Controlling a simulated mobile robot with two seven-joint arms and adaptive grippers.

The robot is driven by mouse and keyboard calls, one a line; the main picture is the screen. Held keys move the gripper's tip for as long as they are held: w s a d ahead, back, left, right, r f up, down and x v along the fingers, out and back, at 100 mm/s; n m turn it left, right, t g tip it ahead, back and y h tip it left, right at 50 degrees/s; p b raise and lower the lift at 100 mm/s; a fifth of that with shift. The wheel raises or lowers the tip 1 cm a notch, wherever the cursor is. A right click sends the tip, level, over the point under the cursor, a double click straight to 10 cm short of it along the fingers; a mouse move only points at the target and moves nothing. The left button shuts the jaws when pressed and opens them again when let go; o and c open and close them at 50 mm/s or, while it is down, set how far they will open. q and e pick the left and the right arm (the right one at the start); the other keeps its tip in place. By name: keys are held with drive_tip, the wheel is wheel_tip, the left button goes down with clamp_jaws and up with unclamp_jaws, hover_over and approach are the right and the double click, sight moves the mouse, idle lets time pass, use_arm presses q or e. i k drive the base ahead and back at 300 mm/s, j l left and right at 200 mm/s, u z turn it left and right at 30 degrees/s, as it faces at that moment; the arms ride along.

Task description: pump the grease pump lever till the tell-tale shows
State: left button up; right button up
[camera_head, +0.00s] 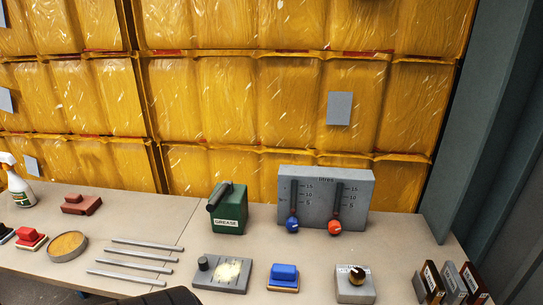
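The green grease pump (229,212) stands on the bench near the middle, with a white label reading GREASE on its front. Its black lever (218,196) sits at the upper left of the body and slants up to the right. I cannot make out a tell-tale on the pump at this size. Neither of my grippers shows in the head view, and nothing touches the lever.
A grey gauge panel (359,181) with blue and red knobs stands right of the pump. Several metal rods (142,255) lie to the left. A grey block with a dark knob (220,273), a blue-topped block (284,274) and a grey box (355,284) sit in front.

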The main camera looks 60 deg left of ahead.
sight(212, 206)
drive_tip(key=u, duration=2.15)
